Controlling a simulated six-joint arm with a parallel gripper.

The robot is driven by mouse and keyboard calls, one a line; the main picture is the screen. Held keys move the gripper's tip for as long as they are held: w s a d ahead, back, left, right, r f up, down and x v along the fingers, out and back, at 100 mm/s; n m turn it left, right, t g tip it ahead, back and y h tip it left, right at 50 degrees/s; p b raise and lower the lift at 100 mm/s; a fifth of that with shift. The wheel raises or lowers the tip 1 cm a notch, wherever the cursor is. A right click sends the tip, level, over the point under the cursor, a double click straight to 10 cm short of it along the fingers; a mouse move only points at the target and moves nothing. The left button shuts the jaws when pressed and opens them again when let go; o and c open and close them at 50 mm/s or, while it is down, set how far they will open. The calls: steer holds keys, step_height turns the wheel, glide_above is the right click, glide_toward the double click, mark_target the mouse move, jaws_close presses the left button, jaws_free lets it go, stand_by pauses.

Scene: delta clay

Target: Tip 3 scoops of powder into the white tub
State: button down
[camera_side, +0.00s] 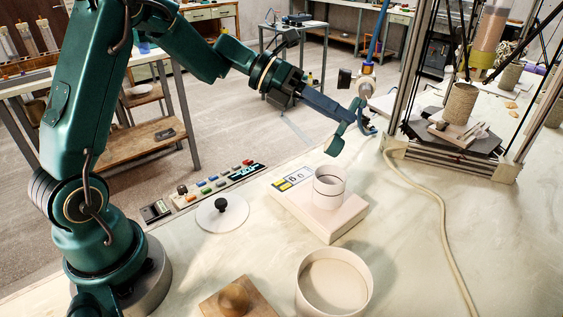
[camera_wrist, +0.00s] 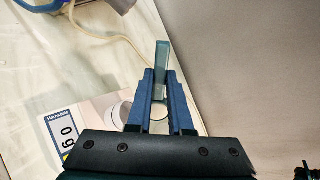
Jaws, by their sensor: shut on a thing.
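The white tub (camera_side: 328,190), with a dark line around it, stands upright on a pale scale (camera_side: 318,218). A wide white container (camera_side: 301,285) with beige powder inside stands at the front. My gripper (camera_side: 350,116) is shut on a teal scoop (camera_wrist: 161,62) and holds it in the air above and behind the tub, apart from it. The scoop's teal end shows in the side view (camera_side: 338,140). I cannot tell whether it holds powder.
A white lid with a black knob (camera_side: 222,213) and a wooden block with a round knob (camera_side: 236,297) lie on the bench. A button panel (camera_side: 215,184) lies along the back edge. A delta printer frame (camera_side: 460,140) stands at right; a pale cable (camera_side: 440,210) runs down the bench.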

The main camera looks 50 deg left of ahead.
steer(key=shift+a+h, duration=0.25)
steer(key=shift+h, duration=0.85)
